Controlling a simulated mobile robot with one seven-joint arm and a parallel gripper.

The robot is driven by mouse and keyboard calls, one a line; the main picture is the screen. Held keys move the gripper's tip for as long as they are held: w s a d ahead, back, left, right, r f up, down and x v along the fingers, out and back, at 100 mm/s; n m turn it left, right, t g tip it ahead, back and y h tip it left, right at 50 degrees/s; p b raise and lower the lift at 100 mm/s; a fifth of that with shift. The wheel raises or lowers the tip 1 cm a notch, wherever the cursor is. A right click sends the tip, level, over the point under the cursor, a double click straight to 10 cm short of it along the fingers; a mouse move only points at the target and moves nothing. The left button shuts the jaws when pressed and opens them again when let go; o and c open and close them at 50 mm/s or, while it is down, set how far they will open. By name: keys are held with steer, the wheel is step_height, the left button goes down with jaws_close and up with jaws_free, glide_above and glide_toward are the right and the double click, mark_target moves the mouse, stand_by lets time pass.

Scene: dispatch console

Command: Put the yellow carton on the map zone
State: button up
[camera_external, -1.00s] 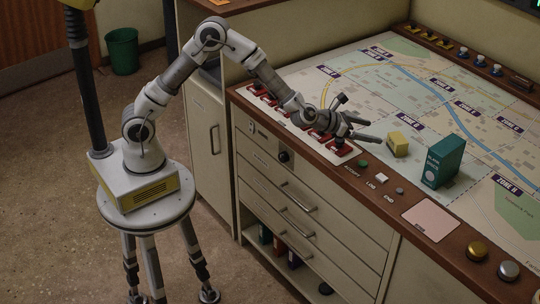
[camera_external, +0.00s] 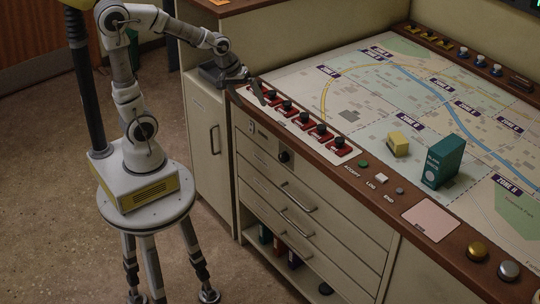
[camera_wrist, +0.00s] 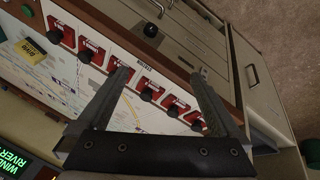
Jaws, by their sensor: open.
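The yellow carton (camera_external: 398,143) stands on the console's map, near its front edge and just left of a teal box. In the wrist view it shows at the far left (camera_wrist: 31,48). The map (camera_external: 365,95) is split into pale zones with purple name labels, several of them readable as "zone". My gripper (camera_external: 262,92) is at the console's left end, near the leftmost red switch and well away from the carton. In the wrist view its two fingers (camera_wrist: 160,80) are apart, with nothing between them but the switch panel behind.
The teal box (camera_external: 443,162) stands upright on the map. A row of red switches (camera_external: 302,118) runs along the console's front edge, beside a green button (camera_external: 363,163) and a pink pad (camera_external: 430,220). Knobs line the back edge. Much of the map is clear.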

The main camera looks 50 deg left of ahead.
steer(key=s+a+r+m+t+y, duration=0.1)
steer(key=s+a+r+m, duration=0.55)
steer(key=s, duration=0.65)
step_height(320, 180, up, 12)
steer(key=a+n+p, duration=0.1)
steer(key=p, duration=1)
steer(key=shift+w+a+y, duration=0.25)
steer(key=shift+w+y, duration=0.05)
steer(key=shift+w, duration=0.05)
